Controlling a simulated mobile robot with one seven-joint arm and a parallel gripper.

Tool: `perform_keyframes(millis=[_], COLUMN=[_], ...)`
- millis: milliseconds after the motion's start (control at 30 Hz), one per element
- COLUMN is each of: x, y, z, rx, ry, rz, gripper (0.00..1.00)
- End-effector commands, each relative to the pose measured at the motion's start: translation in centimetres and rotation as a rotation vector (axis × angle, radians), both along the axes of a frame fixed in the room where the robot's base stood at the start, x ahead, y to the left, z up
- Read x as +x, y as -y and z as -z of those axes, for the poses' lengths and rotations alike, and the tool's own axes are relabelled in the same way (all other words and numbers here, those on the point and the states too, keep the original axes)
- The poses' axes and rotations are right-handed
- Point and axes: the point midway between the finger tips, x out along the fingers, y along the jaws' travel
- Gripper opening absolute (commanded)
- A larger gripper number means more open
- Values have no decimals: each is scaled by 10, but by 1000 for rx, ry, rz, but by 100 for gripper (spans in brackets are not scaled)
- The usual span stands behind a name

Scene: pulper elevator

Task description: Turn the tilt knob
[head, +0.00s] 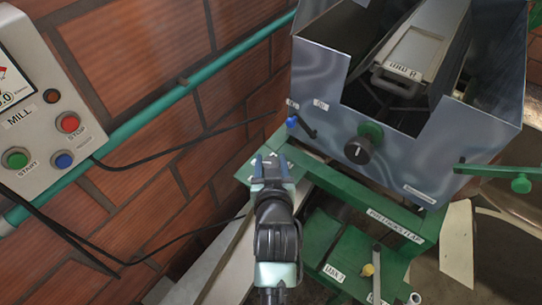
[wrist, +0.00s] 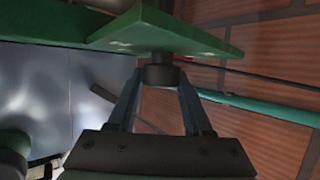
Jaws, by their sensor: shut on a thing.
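My gripper (head: 270,165) reaches up beside the green plate (head: 296,163) at the left of the metal box. In the wrist view my gripper (wrist: 160,82) has its two fingers on either side of a short, dark, round knob (wrist: 160,74). This knob sits against the face of the green plate (wrist: 170,36), and the gripper is shut on it. In the head view the knob is hidden by my gripper. I see no label on it, so I cannot confirm that it is the tilt knob.
The metal box (head: 430,160) carries a black knob (head: 358,150) and a blue-tipped lever (head: 292,122). The MILL control panel (head: 45,110) hangs on the brick wall at left, near a teal pipe (head: 150,115). A green frame with a flap label (head: 395,228) lies at right.

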Motion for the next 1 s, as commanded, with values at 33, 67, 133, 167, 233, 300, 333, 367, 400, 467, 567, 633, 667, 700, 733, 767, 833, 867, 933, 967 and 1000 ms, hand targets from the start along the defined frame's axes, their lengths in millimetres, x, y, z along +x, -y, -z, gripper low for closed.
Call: perform_keyframes(millis=[33, 67, 133, 167, 233, 300, 333, 367, 400, 467, 567, 633, 667, 700, 733, 767, 833, 867, 933, 967, 1000], x=[0, 0, 1, 1, 1, 1, 1, 1, 1, 1, 1, 1, 2, 1, 1, 1, 1, 1, 1, 1, 1], y=[3, 3, 3, 3, 3, 3, 3, 3, 3, 3, 3, 2, 2, 2, 2, 2, 2, 2, 1, 1, 1], z=[-1, 0, 1, 1, 3, 4, 4, 4, 5, 5, 5, 5, 5, 4, 4, 4, 4, 3, 2, 2, 2], rx=[1, 1, 0, 2, 0, -1, -1, -1, -2, -2, -3, -4, -4, -4, -5, -4, -5, -5, -5, -4, -5], ry=[1, 1, 2, 2, 2, 3, 3, 3, 4, 5, 4, 4, 4, 3, 2, 2, 0, 1, 0, 0, -1], rz=[-24, -43, -87, -104, -148, -191, -209, -228, -252, -288, -349, -390, -406, -426, -439, -452, -478, -487, -504, -509, -516], gripper=[0, 0, 0, 0, 0, 0, 0, 0, 0, 0, 0, 0, 0, 0, 0, 0, 0, 0, 0, 0, 0])
